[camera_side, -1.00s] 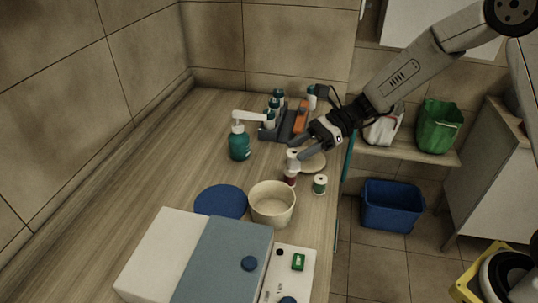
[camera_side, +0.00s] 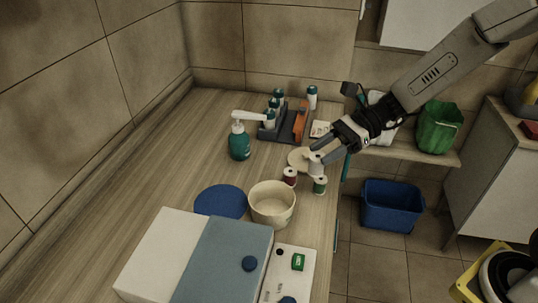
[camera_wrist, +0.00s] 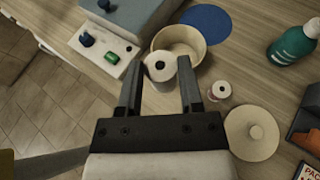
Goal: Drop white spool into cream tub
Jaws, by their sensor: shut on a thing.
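The white spool (camera_side: 317,167) is between the fingers of my gripper (camera_side: 320,154), which is shut on it. In the wrist view the spool (camera_wrist: 160,75) shows its dark centre hole between the two fingertips (camera_wrist: 159,85). In the side view the spool appears just above and behind a green spool (camera_side: 320,187); the exact gap is unclear. The cream tub (camera_side: 272,217) stands open on the counter, left of and nearer the camera than my gripper. It also shows beyond the spool in the wrist view (camera_wrist: 202,46), and its visible inside looks empty.
A red spool (camera_side: 290,178) and a round cream lid (camera_wrist: 252,135) lie near my gripper. A blue disc (camera_side: 218,201) and a blue-grey and white box (camera_side: 225,262) flank the tub. A teal pump bottle (camera_side: 239,146) and a dark caddy (camera_side: 287,127) stand behind. The left counter is clear.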

